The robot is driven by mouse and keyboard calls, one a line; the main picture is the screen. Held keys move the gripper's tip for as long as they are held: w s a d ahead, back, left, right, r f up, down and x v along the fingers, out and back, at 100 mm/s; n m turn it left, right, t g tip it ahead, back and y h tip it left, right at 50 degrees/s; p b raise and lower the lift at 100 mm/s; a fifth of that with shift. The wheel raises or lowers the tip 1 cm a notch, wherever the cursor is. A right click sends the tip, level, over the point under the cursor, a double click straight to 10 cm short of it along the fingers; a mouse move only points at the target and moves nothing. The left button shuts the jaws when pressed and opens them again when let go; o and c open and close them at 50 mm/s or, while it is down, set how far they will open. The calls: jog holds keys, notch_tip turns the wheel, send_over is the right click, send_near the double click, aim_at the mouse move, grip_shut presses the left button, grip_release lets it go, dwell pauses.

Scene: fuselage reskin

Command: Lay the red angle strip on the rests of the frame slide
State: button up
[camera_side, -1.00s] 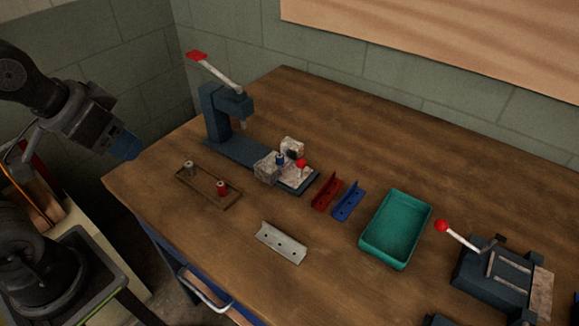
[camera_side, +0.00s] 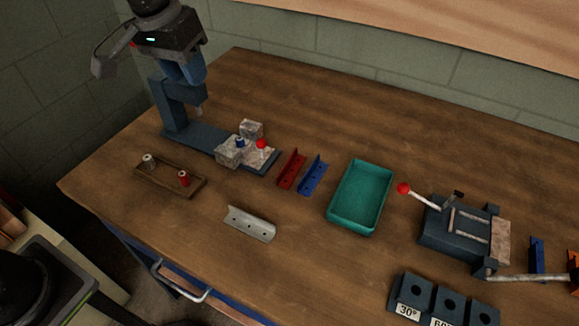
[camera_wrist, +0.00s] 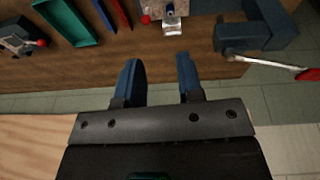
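The red angle strip (camera_side: 291,168) lies on the table, left of and close to a blue angle strip (camera_side: 313,175). Pale, worn blocks with a blue knob and a red ball (camera_side: 247,148) sit on the near end of the press base; this appears to be the frame slide, but its rests are hard to make out. My gripper (camera_side: 196,78) is above the lever press, clear of the strip. In the wrist view, its two blue fingers (camera_wrist: 159,62) are apart with nothing between them. The red strip also shows there (camera_wrist: 123,12) near the top edge.
The press (camera_side: 180,100) stands close below my gripper; its white lever (camera_wrist: 275,64) crosses the wrist view. A green tray (camera_side: 360,198), silver angle piece (camera_side: 250,223), wooden holder with two pins (camera_side: 170,178) and red-ball lever fixture (camera_side: 462,228) are on the table.

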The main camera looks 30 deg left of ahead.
jog(key=w+d+f+g, duration=0.2)
jog(key=w+d+f, duration=0.4)
jog(key=w+d, duration=0.15)
send_over(287, 162)
notch_tip(287, 162, down, 7)
jog(key=shift+g, duration=0.3)
notch_tip(287, 162, down, 14)
jog(key=shift+r, duration=0.2)
jog(key=shift+c, duration=0.4)
grip_shut()
